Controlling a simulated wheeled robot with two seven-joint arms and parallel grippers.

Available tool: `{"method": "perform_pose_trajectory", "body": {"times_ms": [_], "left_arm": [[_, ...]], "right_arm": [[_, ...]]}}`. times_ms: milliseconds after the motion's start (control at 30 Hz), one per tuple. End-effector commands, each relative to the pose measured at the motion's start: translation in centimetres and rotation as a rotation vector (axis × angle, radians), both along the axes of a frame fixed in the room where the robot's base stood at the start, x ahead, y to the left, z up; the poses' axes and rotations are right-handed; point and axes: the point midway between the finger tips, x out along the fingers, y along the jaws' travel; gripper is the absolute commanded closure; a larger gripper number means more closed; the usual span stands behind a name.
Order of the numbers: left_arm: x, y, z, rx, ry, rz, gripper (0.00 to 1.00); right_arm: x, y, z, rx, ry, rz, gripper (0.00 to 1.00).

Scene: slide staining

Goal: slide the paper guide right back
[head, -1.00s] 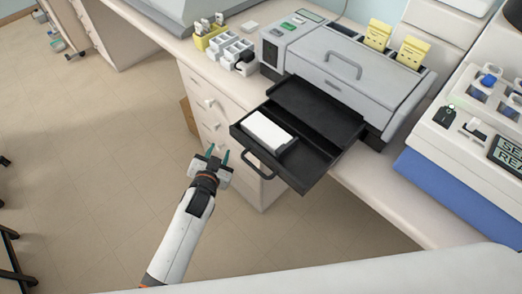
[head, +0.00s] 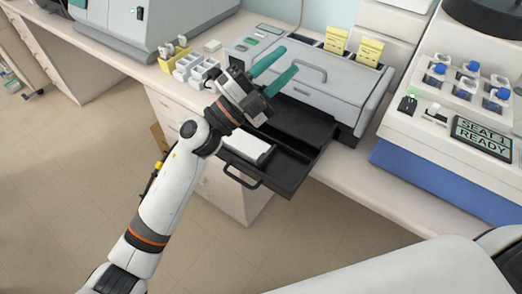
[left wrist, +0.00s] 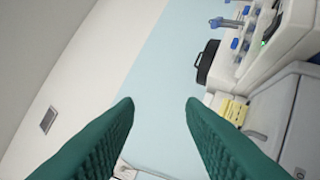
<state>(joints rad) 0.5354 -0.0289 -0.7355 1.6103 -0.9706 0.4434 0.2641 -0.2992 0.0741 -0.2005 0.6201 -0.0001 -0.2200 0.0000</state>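The black paper tray (head: 290,188) is pulled out from the front of the grey printer-like machine (head: 330,80). A stack of white paper (head: 247,146) lies in its left part. A dark paper guide (head: 268,154) seems to stand at the right end of the stack; my left arm partly covers this area. My left gripper (head: 289,60) is raised above the tray, in front of the machine in the picture, with its teal fingers pointing up and right. In the left wrist view its fingers (left wrist: 160,102) are apart with nothing between them. My right gripper is not in view.
Yellow slips (head: 368,52) stand in the machine's top. White small racks (head: 192,70) stand left of it on the bench. A device with blue-capped bottles and a display (head: 482,138) stands at the right. The floor (head: 60,200) is open at the left.

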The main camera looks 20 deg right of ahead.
Motion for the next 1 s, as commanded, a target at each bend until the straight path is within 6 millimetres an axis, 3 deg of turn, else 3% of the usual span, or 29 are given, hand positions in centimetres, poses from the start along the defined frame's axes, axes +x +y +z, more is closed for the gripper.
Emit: {"method": "perform_pose_trajectory", "body": {"times_ms": [33, 100, 200, 267, 400, 500, 600, 767, 1000], "left_arm": [[-2.7, -2.7, 1.4, 0.093, -0.162, -0.124, 0.64], [-6.5, -5.6, 1.0, 0.261, -0.370, -0.297, 0.64], [-10.0, -7.3, -2.0, 0.561, -0.630, -0.521, 0.64], [-10.7, -7.1, -4.3, 0.775, -0.761, -0.634, 0.64], [-8.4, -3.5, -8.2, 1.301, -0.954, -0.803, 0.64], [-5.8, -0.3, -8.6, 1.621, -0.998, -0.843, 0.64], [-3.8, 2.1, -8.1, 1.835, -0.998, -0.847, 0.64], [-2.8, 3.6, -7.9, 1.959, -0.986, -0.844, 0.64], [-2.9, 3.6, -11.5, 1.955, -0.982, -0.850, 0.64]], "right_arm": [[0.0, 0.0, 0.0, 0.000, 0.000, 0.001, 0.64], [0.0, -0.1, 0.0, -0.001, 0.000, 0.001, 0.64], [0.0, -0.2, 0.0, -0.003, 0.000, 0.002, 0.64], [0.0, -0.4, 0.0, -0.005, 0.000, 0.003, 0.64], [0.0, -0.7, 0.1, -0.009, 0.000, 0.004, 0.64], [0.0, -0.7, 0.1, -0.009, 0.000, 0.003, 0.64], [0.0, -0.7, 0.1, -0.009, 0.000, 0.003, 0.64], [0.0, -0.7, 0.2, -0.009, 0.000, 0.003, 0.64], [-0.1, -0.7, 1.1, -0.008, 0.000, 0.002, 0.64]]}}
